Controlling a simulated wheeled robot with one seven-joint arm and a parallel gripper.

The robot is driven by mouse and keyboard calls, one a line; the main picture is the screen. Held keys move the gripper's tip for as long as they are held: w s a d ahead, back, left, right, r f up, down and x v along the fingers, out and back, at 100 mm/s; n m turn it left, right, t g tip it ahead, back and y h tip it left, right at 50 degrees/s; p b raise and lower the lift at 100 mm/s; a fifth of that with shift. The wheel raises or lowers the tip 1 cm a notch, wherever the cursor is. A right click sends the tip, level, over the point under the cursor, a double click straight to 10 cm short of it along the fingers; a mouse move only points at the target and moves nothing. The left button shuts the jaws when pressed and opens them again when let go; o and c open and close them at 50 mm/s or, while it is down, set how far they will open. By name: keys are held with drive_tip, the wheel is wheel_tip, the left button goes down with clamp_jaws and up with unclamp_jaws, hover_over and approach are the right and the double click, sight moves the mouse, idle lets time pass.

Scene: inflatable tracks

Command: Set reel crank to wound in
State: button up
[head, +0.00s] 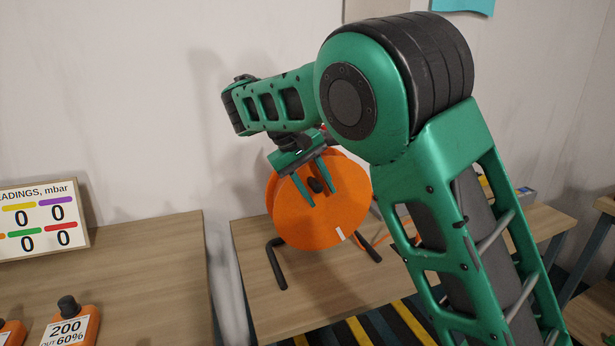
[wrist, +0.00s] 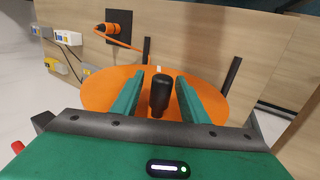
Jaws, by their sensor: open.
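The orange reel (head: 345,212) stands on dark feet on a wooden bench in the head view. It also shows in the wrist view (wrist: 215,98). Its crank has a black knob (wrist: 159,93), which also shows in the head view (head: 316,185). A white mark (head: 339,234) sits near the reel's lower rim. My gripper (head: 310,201) is open in front of the reel's face. In the wrist view the two green fingers (wrist: 157,84) stand on either side of the knob, with gaps showing. I cannot tell how deep the knob sits between them.
A readings board (head: 40,218) and orange boxes with black knobs (head: 67,316) stand on the left bench (head: 150,270). An orange hose (wrist: 122,40) leads to a dark square plate in the wrist view. Bare bench (head: 258,262) shows left of the reel.

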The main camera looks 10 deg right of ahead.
drive_tip(key=v, duration=0.8)
drive_tip(key=shift+r, duration=0.1)
